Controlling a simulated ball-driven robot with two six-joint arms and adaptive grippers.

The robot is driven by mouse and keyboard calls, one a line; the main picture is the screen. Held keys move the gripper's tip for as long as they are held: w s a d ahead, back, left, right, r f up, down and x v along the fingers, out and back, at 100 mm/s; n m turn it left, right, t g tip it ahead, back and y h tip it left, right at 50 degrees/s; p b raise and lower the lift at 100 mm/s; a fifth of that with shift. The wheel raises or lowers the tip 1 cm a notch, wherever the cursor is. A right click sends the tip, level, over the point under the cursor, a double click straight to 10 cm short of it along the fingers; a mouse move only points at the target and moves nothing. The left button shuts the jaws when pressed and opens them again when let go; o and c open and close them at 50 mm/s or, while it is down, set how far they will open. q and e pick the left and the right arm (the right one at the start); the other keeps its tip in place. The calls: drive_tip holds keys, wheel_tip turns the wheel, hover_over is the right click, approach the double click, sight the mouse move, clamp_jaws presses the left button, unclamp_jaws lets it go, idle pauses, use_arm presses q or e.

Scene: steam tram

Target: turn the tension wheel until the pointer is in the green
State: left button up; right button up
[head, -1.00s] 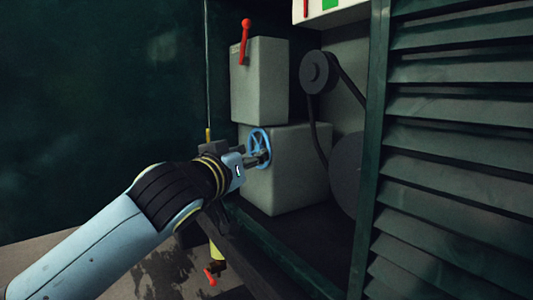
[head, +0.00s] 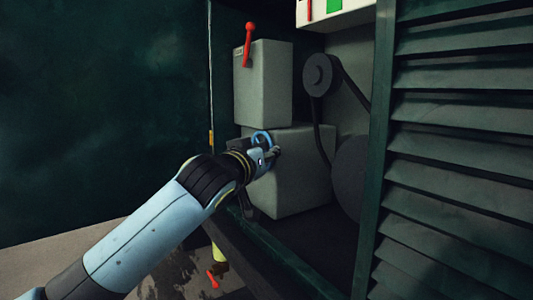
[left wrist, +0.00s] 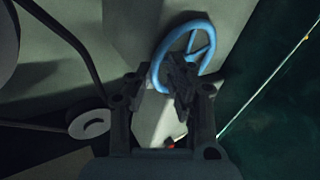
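The blue spoked tension wheel (head: 262,134) sits on the front of the lower grey box, partly hidden by my left gripper (head: 274,153). In the left wrist view the wheel (left wrist: 170,41) is beyond the fingers. My left gripper (left wrist: 161,82) is open there, with a gap between its fingers. The wheel's lower rim lies between and behind the fingertips; I cannot tell whether they touch it. A white gauge panel (head: 352,15) at the top is cut off by the frame. Its red pointer (head: 309,10) stands left of the green patch (head: 334,5). My right gripper is not in view.
The lower grey box (head: 305,180) carries an upper grey box (head: 265,85) with a red lever (head: 248,42). A dark pulley and belt (head: 318,75) stand to the right. A green louvred panel (head: 455,150) closes the right side. The dark left side looks open.

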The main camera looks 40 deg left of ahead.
use_arm(q)
drive_tip(key=shift+f+m+t+b, duration=1.2)
drive_tip(key=shift+m+b, duration=0.7)
drive_tip(key=shift+b, duration=1.7)
clamp_jaws()
drive_tip(key=shift+r+m+h+b, duration=0.1)
drive_tip(key=shift+m+h+b, duration=0.2)
drive_tip(key=shift+m+b, duration=0.15)
drive_tip(key=shift+r, duration=0.1)
drive_tip(key=o, duration=0.7)
unclamp_jaws()
drive_tip(key=shift+w+d, duration=0.1)
drive_tip(key=v, duration=1.2)
drive_tip(key=shift+f, duration=0.3)
